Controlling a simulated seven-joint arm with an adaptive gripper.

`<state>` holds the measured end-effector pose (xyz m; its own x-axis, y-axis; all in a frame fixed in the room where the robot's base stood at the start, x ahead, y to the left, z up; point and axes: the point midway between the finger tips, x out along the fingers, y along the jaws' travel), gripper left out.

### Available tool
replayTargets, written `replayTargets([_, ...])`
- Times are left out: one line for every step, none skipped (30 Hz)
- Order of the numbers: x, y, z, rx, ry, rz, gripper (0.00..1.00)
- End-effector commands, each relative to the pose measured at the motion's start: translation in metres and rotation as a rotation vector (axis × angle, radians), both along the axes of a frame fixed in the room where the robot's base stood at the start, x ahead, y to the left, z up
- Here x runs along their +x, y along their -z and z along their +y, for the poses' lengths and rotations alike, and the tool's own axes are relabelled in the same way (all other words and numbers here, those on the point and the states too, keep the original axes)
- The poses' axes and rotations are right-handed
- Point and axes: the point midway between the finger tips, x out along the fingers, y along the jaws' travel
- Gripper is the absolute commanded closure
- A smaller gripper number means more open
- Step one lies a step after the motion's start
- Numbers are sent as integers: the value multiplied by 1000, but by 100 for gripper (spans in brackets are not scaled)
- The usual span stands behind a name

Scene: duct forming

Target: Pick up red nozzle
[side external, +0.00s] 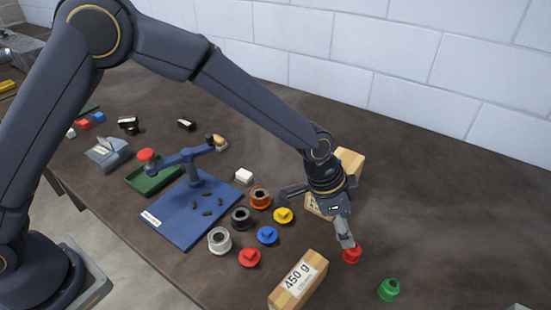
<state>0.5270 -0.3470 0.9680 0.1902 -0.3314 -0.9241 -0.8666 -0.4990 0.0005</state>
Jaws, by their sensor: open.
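A red nozzle (352,254) stands on the brown table at the right of the middle, just under the tip of my gripper. A second small red piece (249,257) with a round top sits further left, among several coloured pieces. My gripper (318,218) is open, with one finger reaching down to the red nozzle and the other spread out to the left. The finger overlaps the top edge of the nozzle in this view; I cannot tell whether they touch.
A green piece (389,289) stands to the right. Blue (267,235) and yellow (283,215) pieces sit left. A blue board (165,222) lies further left. The far right is clear.

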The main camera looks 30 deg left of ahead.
Motion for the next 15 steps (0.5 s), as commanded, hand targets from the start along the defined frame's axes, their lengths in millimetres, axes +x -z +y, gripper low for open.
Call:
replayTargets([2,13,-5,1,2,2,31])
replayTargets([3,19,-7,1,1,3,31])
replayTargets([4,26,-9,2,1,3,31])
replayTargets([6,31,-11,0,0,1,31])
replayTargets([7,35,-12,0,0,1,31])
replayTargets([8,40,-14,1,0,0,31])
replayTargets([9,43,-15,1,0,0,31])
replayTargets([9,45,-16,1,0,0,31])
replayTargets([10,47,-17,0,0,0,31])
replayTargets([10,48,-17,0,0,-1,31])
replayTargets([10,50,-18,0,0,-1,31])
replayTargets([11,53,-19,0,0,0,31])
replayTargets([11,57,-20,1,0,0,31])
replayTargets([12,60,-21,1,0,0,31])
replayTargets([13,66,-24,1,0,0,31])
